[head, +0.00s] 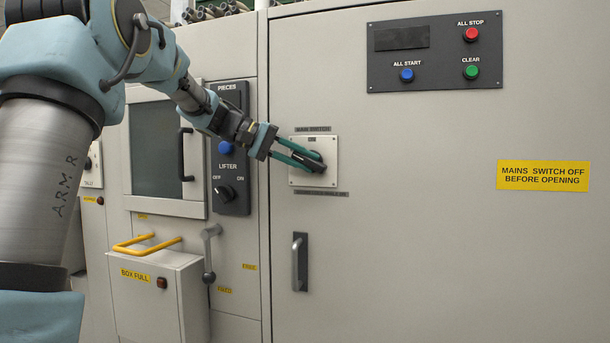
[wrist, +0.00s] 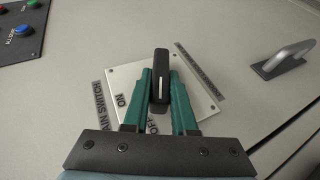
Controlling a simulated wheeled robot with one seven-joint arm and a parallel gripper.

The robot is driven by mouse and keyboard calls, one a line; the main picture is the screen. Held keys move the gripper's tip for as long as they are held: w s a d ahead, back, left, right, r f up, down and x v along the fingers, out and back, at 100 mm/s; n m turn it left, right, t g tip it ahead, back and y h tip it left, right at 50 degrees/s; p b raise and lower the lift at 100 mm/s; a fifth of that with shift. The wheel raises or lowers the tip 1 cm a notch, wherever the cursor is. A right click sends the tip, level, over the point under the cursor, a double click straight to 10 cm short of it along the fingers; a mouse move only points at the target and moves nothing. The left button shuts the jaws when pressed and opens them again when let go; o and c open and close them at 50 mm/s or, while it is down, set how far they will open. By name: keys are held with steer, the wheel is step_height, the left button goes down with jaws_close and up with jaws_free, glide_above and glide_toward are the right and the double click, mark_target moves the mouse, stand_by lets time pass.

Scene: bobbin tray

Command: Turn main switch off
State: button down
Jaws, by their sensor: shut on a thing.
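The main switch is a black handle (wrist: 161,62) with a white line, on a pale square plate (wrist: 204,98). In the head view the plate (head: 329,146) sits on the big cabinet door, under a MAIN SWITCH label. My gripper (head: 312,163) reaches it from the left, its green fingers on either side of the handle. In the wrist view my gripper (wrist: 160,92) is shut on the handle. The white line runs lengthwise between the fingers. ON reads left of the fingers and OFF, partly hidden, lies between them, below the handle.
A door handle (head: 299,262) is below the switch. A button panel (head: 435,75) is above right, and a yellow warning label (head: 543,176) is to the right. The lifter panel (head: 230,160) and a box with a yellow handle (head: 146,243) are to the left.

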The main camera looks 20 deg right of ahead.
steer(key=h+b, duration=0.1)
steer(key=b, duration=0.1)
steer(key=f+n+g+h+b, duration=0.1)
steer(key=h+b, duration=0.1)
steer(key=shift+a+g+b, duration=0.1)
steer(key=shift+g+b, duration=0.2)
steer(key=shift+b, duration=0.05)
steer(key=shift+r+n+h+b, duration=0.1)
steer(key=shift+n+h+b, duration=0.2)
steer(key=shift+h+b, duration=0.35)
steer(key=shift+r+g, duration=0.1)
steer(key=shift+g, duration=0.2)
steer(key=c, duration=0.7)
jaws_free()
steer(key=b+v, duration=0.2)
steer(key=v, duration=0.8)
steer(key=shift+w+a, duration=0.2)
steer(key=shift+a, duration=0.1)
